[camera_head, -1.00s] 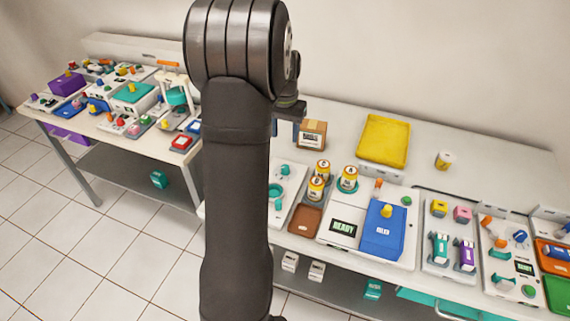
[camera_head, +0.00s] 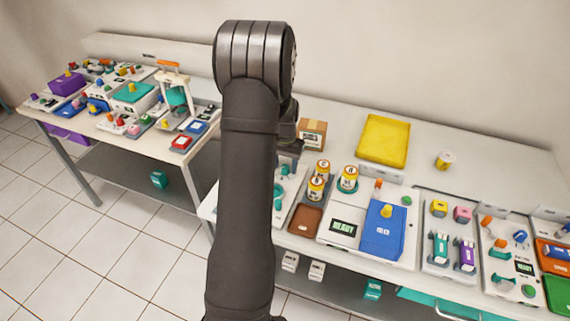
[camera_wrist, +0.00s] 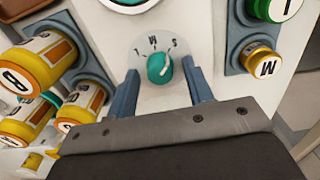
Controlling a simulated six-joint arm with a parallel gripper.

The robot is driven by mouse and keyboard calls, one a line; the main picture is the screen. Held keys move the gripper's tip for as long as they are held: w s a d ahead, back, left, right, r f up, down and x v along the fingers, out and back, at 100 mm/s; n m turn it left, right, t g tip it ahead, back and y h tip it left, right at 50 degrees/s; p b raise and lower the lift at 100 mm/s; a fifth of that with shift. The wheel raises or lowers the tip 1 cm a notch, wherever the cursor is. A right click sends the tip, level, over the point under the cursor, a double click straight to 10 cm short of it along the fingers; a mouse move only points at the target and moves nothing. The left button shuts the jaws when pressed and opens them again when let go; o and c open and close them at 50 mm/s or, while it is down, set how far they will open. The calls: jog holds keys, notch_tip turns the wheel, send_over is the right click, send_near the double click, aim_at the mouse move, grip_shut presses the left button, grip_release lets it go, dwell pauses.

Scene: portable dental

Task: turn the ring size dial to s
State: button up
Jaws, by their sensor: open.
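The ring size dial (camera_wrist: 160,67) is a round teal knob with a white pointer line, in the middle of the wrist view. It sits on a pale disc (camera_wrist: 150,95) marked L, M and S from left to right. The pointer tilts up and right, toward the S side; its exact setting is hard to tell. My gripper (camera_wrist: 162,68) is open, with one blue-grey finger on each side of the dial. A gap shows beside the knob, and I cannot tell whether either finger touches it. In the head view my arm hides most of this panel.
Green and yellow round pieces marked with letters (camera_wrist: 262,62) sit in a grey holder at the right. In the head view, a cardboard box (camera_head: 312,133) and a yellow tray (camera_head: 383,141) stand behind.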

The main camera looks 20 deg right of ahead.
jog(key=shift+c, duration=0.5)
jog(key=c, duration=0.9)
jog(key=shift+n, duration=0.5)
jog(key=o, duration=1)
notch_tip(320, 180, up, 18)
jog(key=shift+f, duration=0.25)
